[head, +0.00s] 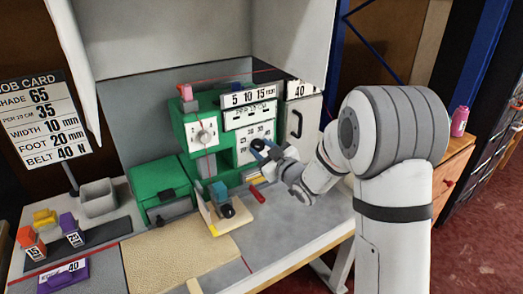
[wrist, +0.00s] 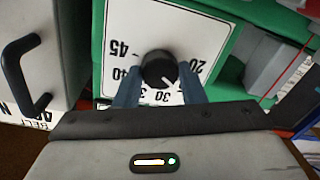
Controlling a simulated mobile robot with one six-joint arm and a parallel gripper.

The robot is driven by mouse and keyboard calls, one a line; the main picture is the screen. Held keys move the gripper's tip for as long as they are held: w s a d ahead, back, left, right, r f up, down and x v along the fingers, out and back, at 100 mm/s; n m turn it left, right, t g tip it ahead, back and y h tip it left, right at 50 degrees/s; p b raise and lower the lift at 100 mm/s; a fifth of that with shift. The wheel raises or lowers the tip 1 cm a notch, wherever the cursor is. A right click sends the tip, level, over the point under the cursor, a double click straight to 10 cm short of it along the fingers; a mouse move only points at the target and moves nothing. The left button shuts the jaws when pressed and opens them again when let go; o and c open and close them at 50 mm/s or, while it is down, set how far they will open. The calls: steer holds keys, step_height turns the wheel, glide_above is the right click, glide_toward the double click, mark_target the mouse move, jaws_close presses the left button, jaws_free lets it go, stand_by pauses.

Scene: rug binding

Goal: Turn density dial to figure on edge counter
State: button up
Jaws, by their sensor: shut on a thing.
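The density dial is a round black knob (wrist: 158,69) on a white plate with figures, in the wrist view. The figures 45, 40, 30 and 20 show around it; others are partly hidden by my fingers. A pale mark on the knob points to the lower right, between 30 and 20. My gripper (wrist: 160,80) is shut on the knob, one finger on each side. I cannot make out a separate edge counter.
A grey panel with a black handle (head: 296,122) stands close right of the plate. A red-handled tool (head: 257,194) and a wooden block assembly (head: 222,213) lie below my gripper.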

steer(key=shift+f, duration=0.1)
steer(key=m+b, duration=0.2)
steer(key=m, duration=0.3)
steer(key=shift+s+f+m, duration=0.1)
steer(key=shift+m, duration=0.3)
steer(key=m, duration=0.6)
steer(key=shift+a+m, duration=0.1)
steer(key=shift+m, duration=0.2)
steer(key=m+t, duration=0.1)
steer(key=m, duration=0.4)
steer(key=shift+m, duration=0.4)
steer(key=m, duration=0.6)
steer(key=shift+f+h+p, duration=0.1)
steer(key=shift+h+p, duration=0.2)
steer(key=shift+h, duration=0.1)
steer(key=o, duration=0.6)
steer(key=shift+s, duration=0.1)
steer(key=o, duration=0.4)
